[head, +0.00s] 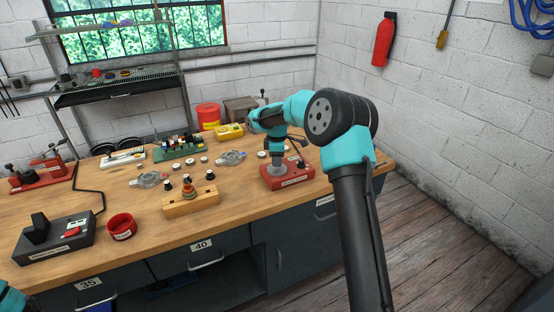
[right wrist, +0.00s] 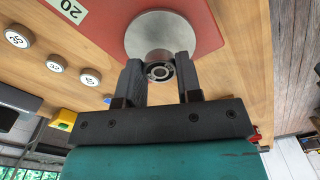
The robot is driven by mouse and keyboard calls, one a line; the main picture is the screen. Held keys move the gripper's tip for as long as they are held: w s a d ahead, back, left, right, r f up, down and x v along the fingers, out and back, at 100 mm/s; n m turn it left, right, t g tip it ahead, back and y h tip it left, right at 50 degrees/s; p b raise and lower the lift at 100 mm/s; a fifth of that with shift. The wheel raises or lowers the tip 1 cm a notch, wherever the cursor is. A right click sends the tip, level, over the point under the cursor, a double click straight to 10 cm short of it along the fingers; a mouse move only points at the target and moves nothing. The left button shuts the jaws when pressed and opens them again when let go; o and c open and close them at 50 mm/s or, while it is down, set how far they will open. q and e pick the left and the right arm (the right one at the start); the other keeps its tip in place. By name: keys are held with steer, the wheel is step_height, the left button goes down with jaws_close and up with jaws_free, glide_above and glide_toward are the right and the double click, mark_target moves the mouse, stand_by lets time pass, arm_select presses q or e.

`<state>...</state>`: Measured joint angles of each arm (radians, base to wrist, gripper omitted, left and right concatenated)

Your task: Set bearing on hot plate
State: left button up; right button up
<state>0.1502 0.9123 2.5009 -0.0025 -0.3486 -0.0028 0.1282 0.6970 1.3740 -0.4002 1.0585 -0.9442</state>
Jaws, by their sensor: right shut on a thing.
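My right gripper (right wrist: 158,72) is shut on a small steel ring bearing (right wrist: 159,72), seen between its fingertips in the right wrist view. The hot plate has a red base (head: 302,176) and a round metal disc (right wrist: 162,28). The gripper (head: 275,150) is at the disc in the head view, and the bearing overlaps the disc's edge in the wrist view. I cannot tell whether the bearing touches the disc. The bearing itself is not clear in the head view. Of my left arm only a teal piece shows at the lower left corner; its gripper is out of the picture.
A wooden block (head: 191,204) with a part on it stands left of the hot plate. Several small round labelled pieces and two clear-grey housings (head: 231,157) lie behind it. A red cup (head: 121,227) and a black device (head: 55,240) stand at the left front.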

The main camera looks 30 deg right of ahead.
steer(key=shift+f, duration=1.1)
stand_by(1.0)
steer(key=o, duration=1)
steer(key=shift+r, duration=4)
